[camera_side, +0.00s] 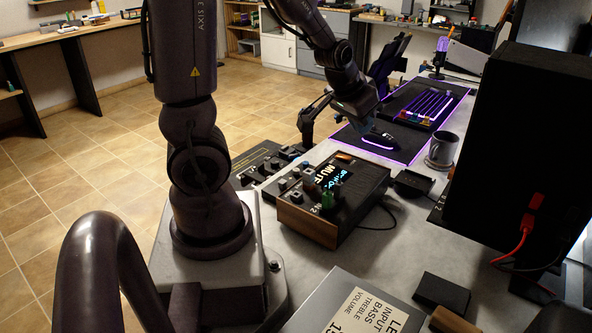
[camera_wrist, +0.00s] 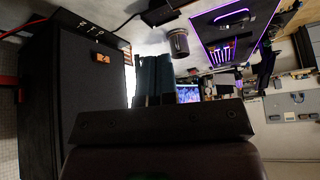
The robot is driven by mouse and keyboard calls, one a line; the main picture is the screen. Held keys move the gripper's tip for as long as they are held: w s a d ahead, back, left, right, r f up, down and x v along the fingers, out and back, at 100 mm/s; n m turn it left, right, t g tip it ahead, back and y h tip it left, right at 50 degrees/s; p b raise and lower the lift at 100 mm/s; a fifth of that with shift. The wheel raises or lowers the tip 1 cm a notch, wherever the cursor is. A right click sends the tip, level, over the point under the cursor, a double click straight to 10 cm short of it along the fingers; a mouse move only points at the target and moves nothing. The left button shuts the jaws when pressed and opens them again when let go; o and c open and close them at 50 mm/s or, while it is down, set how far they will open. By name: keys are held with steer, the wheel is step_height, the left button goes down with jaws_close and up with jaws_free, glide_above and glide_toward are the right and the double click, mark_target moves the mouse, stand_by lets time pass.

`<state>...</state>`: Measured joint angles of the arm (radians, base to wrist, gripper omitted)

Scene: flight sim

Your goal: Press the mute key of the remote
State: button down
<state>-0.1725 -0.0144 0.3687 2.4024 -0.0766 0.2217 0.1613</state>
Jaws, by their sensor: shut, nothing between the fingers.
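My gripper (camera_side: 372,115) is beyond this box, above the desk near the glowing mouse (camera_side: 380,138). In the wrist view my gripper's dark blue-green fingers (camera_wrist: 154,78) are together and empty. They hide part of what is behind them.
A large black speaker (camera_side: 505,150) stands at the right and fills the left of the wrist view (camera_wrist: 90,95). A mug (camera_side: 443,150) stands near the purple-edged mat (camera_side: 405,150). A small black box (camera_side: 413,182) lies beside the wood-sided box. A pedal row (camera_side: 262,165) lies near my base.

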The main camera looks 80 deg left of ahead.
steer(key=s+a+f+n+g+y, duration=0.2)
steer(key=s+a+f+y, duration=0.15)
steer(key=a+f, duration=0.55)
steer(key=g+y, duration=0.2)
steer(key=y, duration=0.1)
glide_above(298, 170)
steer(key=f, duration=0.1)
steer(key=shift+h, duration=0.25)
steer(key=shift+f, duration=4.4)
steer(key=shift+f, duration=0.15)
steer(key=shift+f, duration=0.25)
